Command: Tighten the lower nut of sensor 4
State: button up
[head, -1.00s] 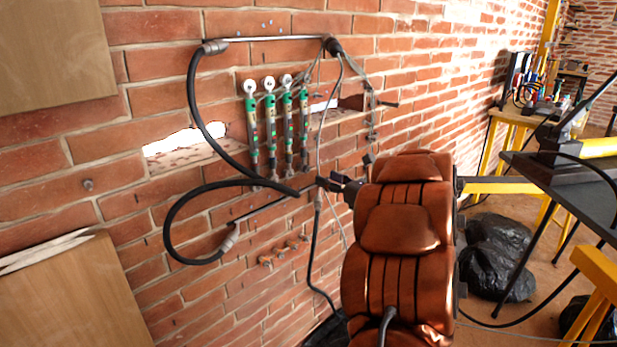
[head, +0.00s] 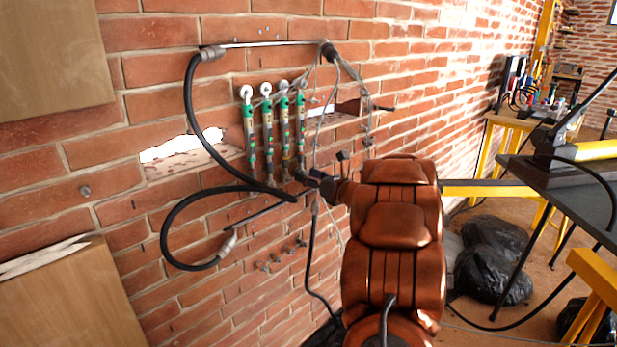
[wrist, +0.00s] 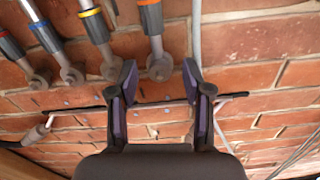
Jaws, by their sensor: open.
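Several green tube sensors hang in a row on the brick wall. I take the rightmost one (head: 300,125) as sensor 4; in the wrist view its lower part (wrist: 151,22) runs down to a grey lower nut (wrist: 160,68) on the wall. My gripper (wrist: 159,78) is open, with one purple-padded finger on each side of that nut. I cannot tell if either finger touches it. In the head view my gripper (head: 306,180) is at the bottom end of the rightmost sensor and hides its lower nut.
Thick black hose (head: 170,215) loops left of and below the sensors. Thin cables (head: 318,120) hang just right of them. The neighbouring sensors' lower nuts (wrist: 110,68) are close on the left. Yellow-legged tables (head: 520,122) and black bags (head: 490,260) stand at right.

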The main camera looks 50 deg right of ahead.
jog(key=shift+a, duration=0.1)
grip_shut()
dwell(0.5)
